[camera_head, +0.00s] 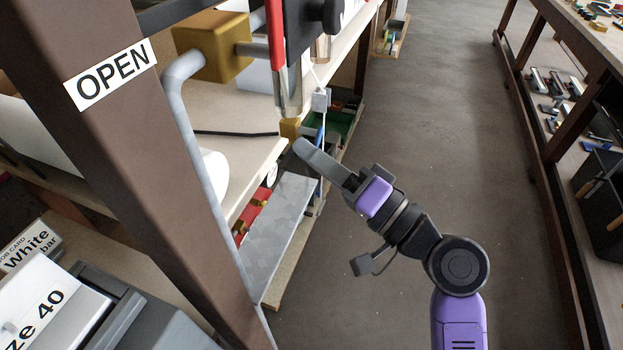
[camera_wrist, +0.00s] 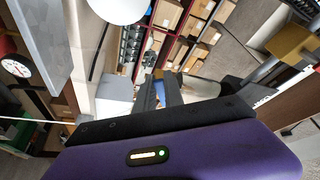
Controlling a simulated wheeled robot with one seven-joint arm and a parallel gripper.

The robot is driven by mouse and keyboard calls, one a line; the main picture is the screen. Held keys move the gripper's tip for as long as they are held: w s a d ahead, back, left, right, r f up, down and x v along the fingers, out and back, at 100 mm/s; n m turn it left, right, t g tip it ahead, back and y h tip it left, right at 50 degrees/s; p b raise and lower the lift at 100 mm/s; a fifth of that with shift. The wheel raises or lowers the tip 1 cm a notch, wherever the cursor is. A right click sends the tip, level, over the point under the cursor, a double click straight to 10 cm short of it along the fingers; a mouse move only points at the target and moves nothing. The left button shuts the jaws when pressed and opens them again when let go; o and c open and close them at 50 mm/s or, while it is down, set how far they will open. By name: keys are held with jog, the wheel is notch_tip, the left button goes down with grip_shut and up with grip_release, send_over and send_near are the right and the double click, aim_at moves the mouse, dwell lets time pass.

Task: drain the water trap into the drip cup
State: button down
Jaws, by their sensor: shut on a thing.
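My gripper (camera_head: 302,146) points up and left in the head view, its grey fingertip at a small brass piece (camera_head: 290,128) below a steel cylinder (camera_head: 289,98). It appears shut on this brass piece, though the near finger hides the contact. In the wrist view my gripper's dark fingers (camera_wrist: 166,91) show past the purple housing, and what lies between them is unclear. A clear, brownish cup-like vessel (camera_head: 320,48) stands behind the upright fittings. I cannot tell whether it is the trap bowl or the drip cup.
A large brass block (camera_head: 212,50) and grey pipe (camera_head: 190,120) are left of my gripper. A grey metal slab (camera_head: 282,235) slopes below it. A brown post with an OPEN label (camera_head: 110,75) stands at left. The floor (camera_head: 440,120) at right is clear.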

jog(key=n+g+y+b, duration=0.1)
jog(key=n+b, duration=0.3)
jog(key=b, duration=0.4)
jog(key=w+f+n+g+y+b, duration=0.1)
jog(key=n+b, duration=0.3)
jog(key=b, duration=0.4)
jog(key=w+d+f+n+g+y+b, duration=0.1)
jog(key=n+b, duration=0.3)
jog(key=b, duration=0.4)
jog(key=shift+w+f+y, duration=0.15)
jog(key=shift+y, duration=0.65)
jog(key=shift+w+n+g+b, duration=0.15)
jog(key=shift+n+g+b, duration=0.35)
jog(key=shift+n+b, duration=0.5)
jog(key=shift+r+n, duration=0.3)
jog(key=c, duration=1.4)
grip_release()
jog(key=shift+c, duration=0.2)
jog(key=v, duration=0.7)
jog(key=shift+d+f+p, duration=0.25)
jog(key=shift+d+p, duration=0.1)
jog(key=shift+p, duration=0.05)
